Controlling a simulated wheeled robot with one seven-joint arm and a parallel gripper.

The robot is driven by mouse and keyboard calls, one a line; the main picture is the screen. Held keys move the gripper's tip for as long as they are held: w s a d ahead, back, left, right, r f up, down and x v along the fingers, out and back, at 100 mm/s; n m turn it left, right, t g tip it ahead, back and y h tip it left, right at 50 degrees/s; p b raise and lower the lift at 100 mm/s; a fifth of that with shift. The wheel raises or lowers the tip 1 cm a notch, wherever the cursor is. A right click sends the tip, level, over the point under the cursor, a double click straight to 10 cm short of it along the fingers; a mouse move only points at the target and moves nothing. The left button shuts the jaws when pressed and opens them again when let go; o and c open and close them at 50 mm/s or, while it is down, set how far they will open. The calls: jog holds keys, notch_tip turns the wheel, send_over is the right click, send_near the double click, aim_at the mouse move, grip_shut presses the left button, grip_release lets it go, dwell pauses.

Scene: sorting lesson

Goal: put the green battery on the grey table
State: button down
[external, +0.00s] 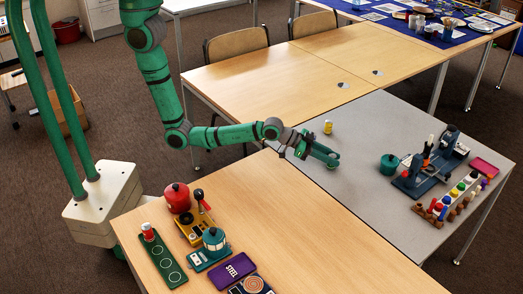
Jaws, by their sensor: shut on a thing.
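The grey table (345,190) stands at the right. My gripper (328,157) reaches over its left part, pointing right and slightly down. It is shut on a small green thing (333,163) at its fingertips, which looks like the green battery. The battery is partly hidden by the fingers and blends with my green arm. It is close over the grey top; I cannot tell whether it touches. A small yellow cylinder (328,127) stands on the grey table behind my gripper.
A green pot (389,164), a dark blue device (428,172), a rack of coloured pegs (455,200) and a pink tray (484,167) occupy the grey table's right side. The wooden table (290,235) holds a red pot (177,197) and a green tray (165,258). The grey table's front is clear.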

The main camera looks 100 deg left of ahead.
jog(key=shift+f, duration=0.25)
jog(key=shift+f, duration=0.15)
jog(key=c, duration=1.4)
grip_release()
jog(key=shift+c, duration=0.2)
